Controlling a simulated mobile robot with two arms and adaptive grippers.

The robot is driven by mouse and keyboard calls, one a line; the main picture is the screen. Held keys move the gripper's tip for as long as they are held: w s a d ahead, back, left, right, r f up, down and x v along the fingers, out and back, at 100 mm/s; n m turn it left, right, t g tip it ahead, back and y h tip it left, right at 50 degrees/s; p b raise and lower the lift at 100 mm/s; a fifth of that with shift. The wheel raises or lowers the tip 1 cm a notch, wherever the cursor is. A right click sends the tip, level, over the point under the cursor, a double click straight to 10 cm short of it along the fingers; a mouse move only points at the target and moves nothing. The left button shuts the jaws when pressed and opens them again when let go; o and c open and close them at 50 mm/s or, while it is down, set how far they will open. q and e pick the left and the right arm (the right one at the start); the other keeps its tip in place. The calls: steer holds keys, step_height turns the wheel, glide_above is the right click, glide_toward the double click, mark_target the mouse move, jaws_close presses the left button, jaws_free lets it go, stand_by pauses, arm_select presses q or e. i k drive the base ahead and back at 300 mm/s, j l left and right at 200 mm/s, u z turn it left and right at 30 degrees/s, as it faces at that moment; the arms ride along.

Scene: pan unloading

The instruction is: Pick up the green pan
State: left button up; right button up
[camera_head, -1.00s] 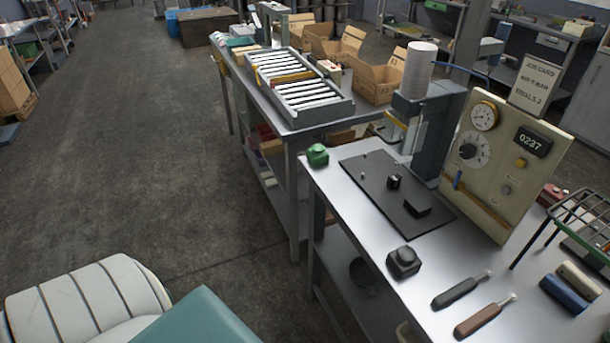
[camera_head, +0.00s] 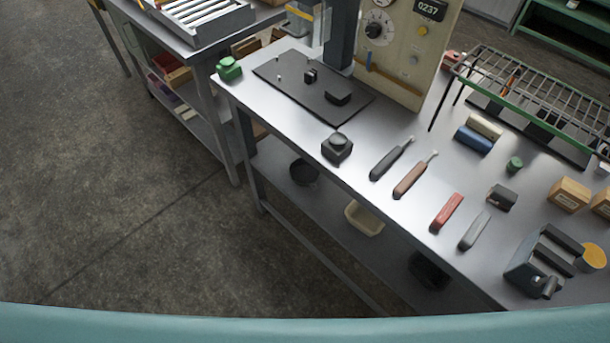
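I see nothing that I can clearly identify as a green pan. A small green object (camera_head: 229,68) with a rounded top sits on the left corner of the metal workbench (camera_head: 290,125). A smaller green object (camera_head: 514,164) stands further right on the same bench. A dark round vessel (camera_head: 303,172) and a cream bin (camera_head: 363,218) sit on the lower shelf, partly under the bench top. Neither of my grippers is in view.
The bench also holds a black plate (camera_head: 300,92), a black block (camera_head: 337,149), several handled tools (camera_head: 410,178), a vise (camera_head: 540,260) and a wire rack (camera_head: 535,95). A roller table (camera_head: 200,18) stands behind. The floor (camera_head: 110,180) at left is clear.

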mark_target(302, 173)
steer(key=j+z, duration=0.9)
steer(key=j, duration=0.15)
steer(key=j+z, duration=0.45)
steer(key=k, duration=0.05)
